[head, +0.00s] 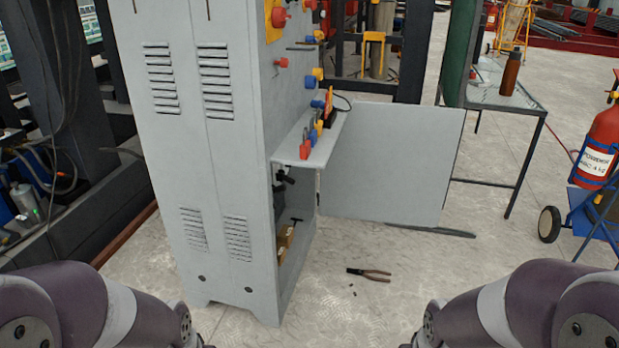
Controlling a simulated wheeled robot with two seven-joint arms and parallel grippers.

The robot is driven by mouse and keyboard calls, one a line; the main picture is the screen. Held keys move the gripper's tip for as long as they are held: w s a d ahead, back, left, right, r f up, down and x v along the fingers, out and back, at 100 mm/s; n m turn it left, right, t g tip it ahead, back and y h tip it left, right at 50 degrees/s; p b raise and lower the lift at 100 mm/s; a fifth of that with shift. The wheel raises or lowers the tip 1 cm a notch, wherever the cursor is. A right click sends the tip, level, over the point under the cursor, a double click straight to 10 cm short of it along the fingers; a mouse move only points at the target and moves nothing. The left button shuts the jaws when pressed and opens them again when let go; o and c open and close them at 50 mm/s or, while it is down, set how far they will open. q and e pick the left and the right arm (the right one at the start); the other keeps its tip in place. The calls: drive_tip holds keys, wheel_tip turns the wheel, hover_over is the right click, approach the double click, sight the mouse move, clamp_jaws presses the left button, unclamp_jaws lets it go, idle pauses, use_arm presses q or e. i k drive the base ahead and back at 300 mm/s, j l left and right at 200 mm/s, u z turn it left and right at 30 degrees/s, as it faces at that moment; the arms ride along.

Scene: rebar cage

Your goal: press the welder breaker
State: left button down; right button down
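A tall light grey cabinet (190,150) with louvred vents stands left of centre in the head view. Its narrow right side carries red, yellow and blue knob-like parts, such as a red one (281,63) and a blue one (317,104). A small shelf (318,152) juts from that side, with red, yellow and blue padlock-like items on it. I cannot tell which part, if any, is the welder breaker. My two arms show at the bottom left and bottom right corners, well short of the cabinet's knobs. Both grippers are out of view.
A table (500,95) with a brown bottle (510,72) and a red extinguisher (598,145) stand farther right. The floor between my arms is mostly clear.

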sight(286, 179)
drive_tip(key=i+l, duration=2.55)
drive_tip(key=i, duration=0.2)
drive_tip(key=u, duration=1.3)
